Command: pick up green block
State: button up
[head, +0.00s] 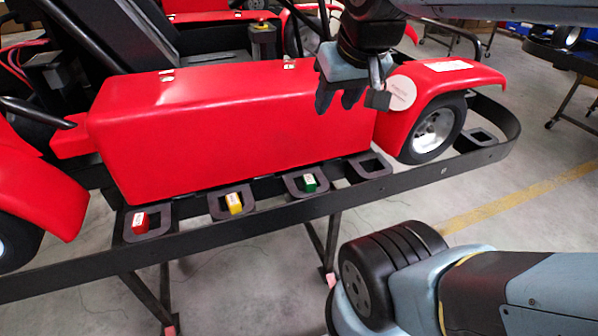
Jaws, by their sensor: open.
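The green block (309,183) has a white label on one face. It sits in a dark square holder (294,185) on the black rail in front of the red kart body. My gripper (352,100) is above it and a little to the right, in front of the kart's red side panel. Its dark fingers point down, and it is open and clear of the green block. No object shows between the fingers.
A yellow block (234,203) and a red block (141,222) sit in holders further left on the black rail (400,183). Another holder (369,167) to the right looks empty. The kart's red side panel (230,125) stands close behind the holders.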

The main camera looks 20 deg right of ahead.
aim_at(308, 182)
jog(key=u, duration=0.3)
jog(key=i, duration=0.1)
jog(key=z, duration=2.7)
jog(key=k, duration=1.7)
